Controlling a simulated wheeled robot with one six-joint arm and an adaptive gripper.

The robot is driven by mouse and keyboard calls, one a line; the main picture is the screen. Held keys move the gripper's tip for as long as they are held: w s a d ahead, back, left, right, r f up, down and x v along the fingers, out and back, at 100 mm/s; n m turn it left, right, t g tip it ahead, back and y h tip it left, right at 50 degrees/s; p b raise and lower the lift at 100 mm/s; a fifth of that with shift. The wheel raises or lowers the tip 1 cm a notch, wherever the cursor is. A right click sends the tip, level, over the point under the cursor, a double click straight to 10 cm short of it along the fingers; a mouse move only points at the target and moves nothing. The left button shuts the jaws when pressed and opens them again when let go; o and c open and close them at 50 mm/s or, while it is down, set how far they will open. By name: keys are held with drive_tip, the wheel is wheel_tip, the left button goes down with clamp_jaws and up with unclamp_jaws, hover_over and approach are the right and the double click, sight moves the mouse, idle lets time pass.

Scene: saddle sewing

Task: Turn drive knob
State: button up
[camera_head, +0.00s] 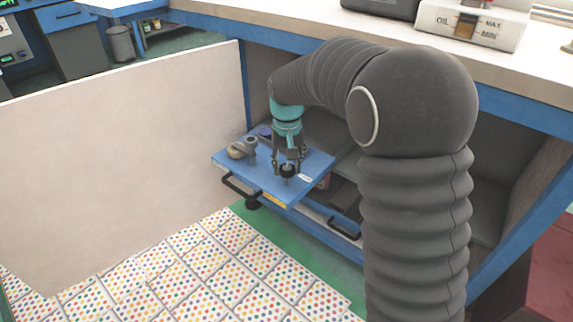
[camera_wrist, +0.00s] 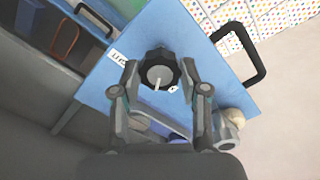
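The drive knob is a black, lobed knob with a grey centre and a white pointer line. It stands on a blue panel (camera_head: 236,160) that juts out from under the bench. In the wrist view the knob (camera_wrist: 158,72) lies between the two fingers of my gripper (camera_wrist: 159,72), with a finger on each side and narrow gaps showing. My gripper looks open around the knob. In the head view the gripper (camera_head: 287,166) points down over the knob (camera_head: 287,171), whose top it partly covers. A white label (camera_wrist: 118,58) lies beside the knob.
A beige round object (camera_head: 235,151) and a grey fitting (camera_head: 251,146) stand on the panel left of my gripper. A black handle (camera_head: 238,188) sticks out from the panel's front. A pale partition (camera_head: 120,165) stands to the left, and the bench top (camera_head: 330,22) overhangs behind.

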sight(287, 168)
drive_tip(key=shift+c, duration=1.4)
drive_tip(key=shift+r+n+p, duration=0.15)
drive_tip(key=shift+n+p, duration=0.45)
drive_tip(key=shift+n, duration=0.2)
drive_tip(key=shift+n+p, duration=0.5)
drive_tip(key=shift+n, duration=1)
drive_tip(key=o, duration=1.1)
drive_tip(key=shift+o, duration=0.2)
wheel_tip(287, 168, up, 12)
